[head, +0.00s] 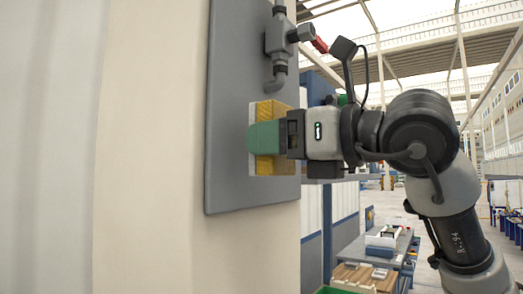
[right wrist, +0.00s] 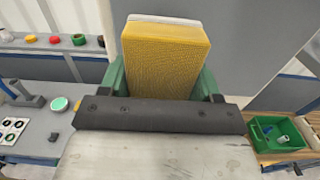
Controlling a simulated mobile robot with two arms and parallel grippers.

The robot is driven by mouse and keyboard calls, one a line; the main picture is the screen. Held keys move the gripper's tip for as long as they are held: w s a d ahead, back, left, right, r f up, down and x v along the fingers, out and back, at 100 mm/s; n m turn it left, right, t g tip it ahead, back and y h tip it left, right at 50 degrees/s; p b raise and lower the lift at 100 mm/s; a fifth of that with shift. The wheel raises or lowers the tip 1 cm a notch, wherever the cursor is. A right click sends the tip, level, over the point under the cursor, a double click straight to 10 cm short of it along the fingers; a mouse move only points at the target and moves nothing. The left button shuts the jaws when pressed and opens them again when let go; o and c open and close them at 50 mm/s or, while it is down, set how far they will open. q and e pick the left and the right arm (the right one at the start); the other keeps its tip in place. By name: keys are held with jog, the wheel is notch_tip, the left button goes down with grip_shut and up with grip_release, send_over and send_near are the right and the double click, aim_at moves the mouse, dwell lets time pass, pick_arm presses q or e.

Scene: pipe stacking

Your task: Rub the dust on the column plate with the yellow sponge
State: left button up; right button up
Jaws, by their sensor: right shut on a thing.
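The yellow sponge (head: 270,110) is between the green fingers of my right gripper (head: 264,137), which is shut on it. In the right wrist view the sponge (right wrist: 165,50) stands out beyond the fingers (right wrist: 162,82), with a white layer along its far edge. In the head view the sponge is at the grey column plate (head: 235,130), near its right side. A pale strip shows at the sponge's left edge; I cannot tell whether it is the sponge's white layer or dust. Firm contact with the plate is not clear. My left gripper is not in view.
A grey pipe fitting (head: 279,40) with a red-ended handle is mounted on the plate just above the sponge. The cream column (head: 150,150) fills the left. In the right wrist view, a green bin (right wrist: 275,133) stands on a bench at right, and small coloured items line a shelf at left.

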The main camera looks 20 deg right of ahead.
jog(key=shift+v, duration=1.05)
jog(key=b+v, duration=0.1)
jog(key=v, duration=0.2)
